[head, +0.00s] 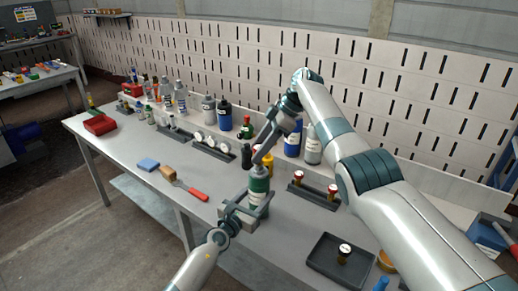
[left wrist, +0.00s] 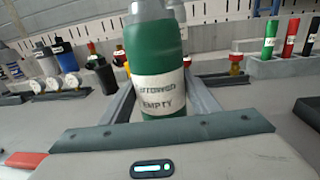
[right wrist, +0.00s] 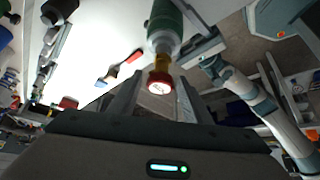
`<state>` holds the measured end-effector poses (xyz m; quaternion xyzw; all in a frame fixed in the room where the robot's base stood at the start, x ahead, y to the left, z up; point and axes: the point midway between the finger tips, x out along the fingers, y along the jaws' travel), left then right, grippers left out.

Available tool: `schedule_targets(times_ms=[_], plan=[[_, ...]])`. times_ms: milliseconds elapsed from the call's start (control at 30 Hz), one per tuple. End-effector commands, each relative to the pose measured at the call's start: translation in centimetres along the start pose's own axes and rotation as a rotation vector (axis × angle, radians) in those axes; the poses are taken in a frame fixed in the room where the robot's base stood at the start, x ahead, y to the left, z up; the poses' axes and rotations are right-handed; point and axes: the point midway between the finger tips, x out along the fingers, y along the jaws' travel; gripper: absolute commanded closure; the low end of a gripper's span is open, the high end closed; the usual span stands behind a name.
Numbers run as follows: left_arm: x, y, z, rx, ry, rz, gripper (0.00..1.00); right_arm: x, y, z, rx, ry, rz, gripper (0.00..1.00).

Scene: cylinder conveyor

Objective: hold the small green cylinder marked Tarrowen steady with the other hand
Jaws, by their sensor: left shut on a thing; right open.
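The green cylinder (head: 258,186) stands upright above the bench, with a white label on it. In the left wrist view the cylinder (left wrist: 155,55) sits between the fingers; the label's second line reads EMPTY, its first is hard to read. My left gripper (head: 243,213) is shut on its lower body. My right gripper (head: 263,158) is open just above its top. In the right wrist view the cylinder (right wrist: 165,22) has a brass valve with a red, white-topped cap (right wrist: 159,86). That cap appears between the open fingers (right wrist: 157,92); contact cannot be told.
A rack with two red-capped valves (head: 315,192) stands right of the cylinder. A dark tray (head: 322,262) holds another valve at the front right. Several bottles (head: 225,115) line the back.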

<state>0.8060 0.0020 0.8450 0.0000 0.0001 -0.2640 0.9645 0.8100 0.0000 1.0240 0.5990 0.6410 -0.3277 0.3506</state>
Motion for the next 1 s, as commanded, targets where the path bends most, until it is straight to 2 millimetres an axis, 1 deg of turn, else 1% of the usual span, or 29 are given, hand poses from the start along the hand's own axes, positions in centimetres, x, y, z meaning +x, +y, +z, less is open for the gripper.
schedule_targets(times_ms=[133, 167, 200, 267, 300, 333, 367, 667, 1000], plan=[[0.00, -0.01, 0.00, 0.000, 0.000, 0.000, 0.71, 0.03, -0.01, 0.00, 0.000, 0.000, -0.001, 0.56], [0.00, -0.01, 0.00, 0.000, 0.000, 0.000, 0.71, 0.03, -0.01, 0.00, 0.000, 0.000, -0.001, 0.58], [0.00, -0.01, 0.00, 0.000, 0.000, 0.000, 0.71, 0.03, -0.01, 0.00, 0.000, 0.000, -0.001, 0.68], [0.00, -0.01, 0.00, 0.000, 0.000, 0.000, 0.71, 0.03, -0.01, 0.00, 0.000, 0.000, -0.001, 0.82], [0.00, -0.01, 0.00, 0.000, 0.000, 0.000, 0.71, 0.03, -0.01, 0.00, 0.000, 0.000, 0.000, 0.92], [0.00, -0.01, 0.00, 0.000, 0.000, 0.000, 0.71, 0.03, -0.01, 0.00, 0.000, 0.000, 0.000, 0.99], [0.00, -0.01, 0.00, 0.000, 0.000, 0.000, 0.71, 0.03, -0.01, 0.00, 0.000, 0.000, 0.000, 1.00], [0.00, -0.01, -0.01, 0.000, 0.000, 0.000, 0.71, 0.10, 0.02, 0.03, 0.036, -0.001, 0.025, 1.00], [0.00, -0.01, -0.01, 0.000, 0.000, 0.000, 0.71, 0.14, -0.06, 0.07, 0.200, 0.000, 0.130, 1.00]])
